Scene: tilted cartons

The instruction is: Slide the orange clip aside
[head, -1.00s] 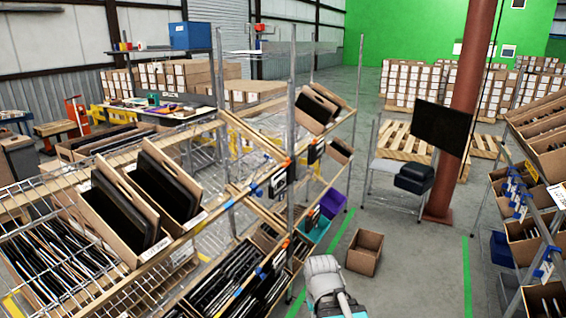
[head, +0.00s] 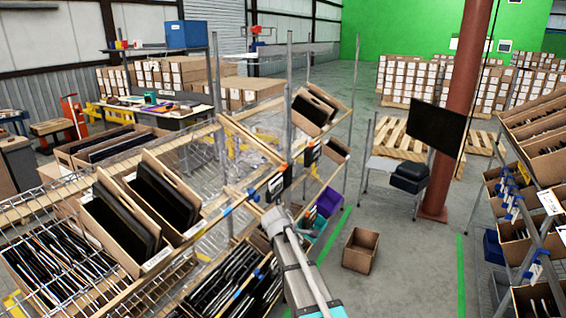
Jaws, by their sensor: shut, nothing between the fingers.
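My gripper (head: 271,216) is at the far end of my raised arm, below and slightly left of the orange clip, close to the shelf front. It is shut and holds nothing. I cannot tell whether it touches the shelf. The lower shelf edge behind my arm is partly hidden.
A blue clip (head: 251,194) sits on the same shelf edge to the left. Tilted cartons (head: 165,195) of dark items fill the shelf on the left. An empty carton (head: 361,250) stands on the floor to the right, with open floor around it.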

